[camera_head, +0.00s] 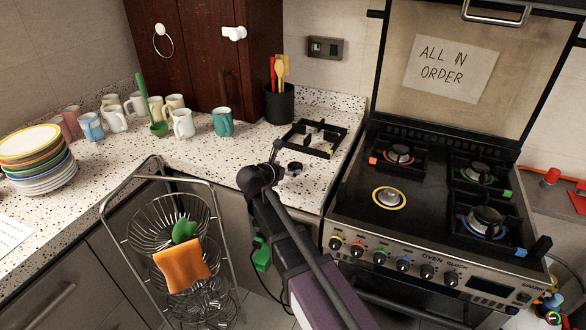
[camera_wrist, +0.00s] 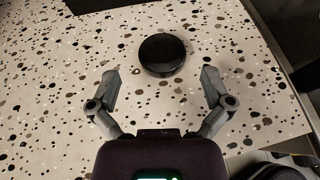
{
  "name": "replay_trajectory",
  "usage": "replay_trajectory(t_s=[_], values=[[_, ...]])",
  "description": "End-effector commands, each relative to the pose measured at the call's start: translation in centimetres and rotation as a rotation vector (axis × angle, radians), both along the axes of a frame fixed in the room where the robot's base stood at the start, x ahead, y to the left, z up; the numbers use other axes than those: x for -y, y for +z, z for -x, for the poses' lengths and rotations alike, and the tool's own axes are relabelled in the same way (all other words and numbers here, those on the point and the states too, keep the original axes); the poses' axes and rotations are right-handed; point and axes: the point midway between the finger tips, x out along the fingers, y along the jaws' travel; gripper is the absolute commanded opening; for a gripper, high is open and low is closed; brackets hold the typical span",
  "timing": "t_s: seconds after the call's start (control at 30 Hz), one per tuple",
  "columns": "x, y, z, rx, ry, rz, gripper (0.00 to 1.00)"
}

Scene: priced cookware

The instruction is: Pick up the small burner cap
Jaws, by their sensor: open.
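The small burner cap (camera_wrist: 162,55) is a round black disc lying flat on the speckled counter in the wrist view. It also shows as a small dark disc in the head view (camera_head: 295,167), just right of my gripper (camera_head: 279,162). In the wrist view my gripper (camera_wrist: 160,74) is open and empty. Its two fingers are spread wider than the cap, one on each side. The cap lies mostly just beyond the fingertips, roughly centred between them, and no finger touches it. The height of the fingers above the counter is hard to tell.
A black pan grate (camera_head: 330,152) lies on the counter behind the cap. The stove (camera_head: 360,200) stands to the right; its front-left burner (camera_head: 389,197) has a yellow ring and no grate. A utensil pot (camera_head: 279,104) and several mugs stand farther back. A wire rack (camera_head: 165,213) stands at front left.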

Motion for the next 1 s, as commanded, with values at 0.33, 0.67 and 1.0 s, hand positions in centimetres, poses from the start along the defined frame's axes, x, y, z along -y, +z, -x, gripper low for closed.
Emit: replay_trajectory(t_s=[0.33, 0.67, 1.0], values=[[1.5, -1.2, -2.4, 0.000, 0.000, 0.001, 1.00], [1.6, -1.2, -2.4, 0.000, 0.000, 0.000, 1.00], [1.6, -1.2, -2.4, 0.000, -0.001, 0.000, 0.61]])
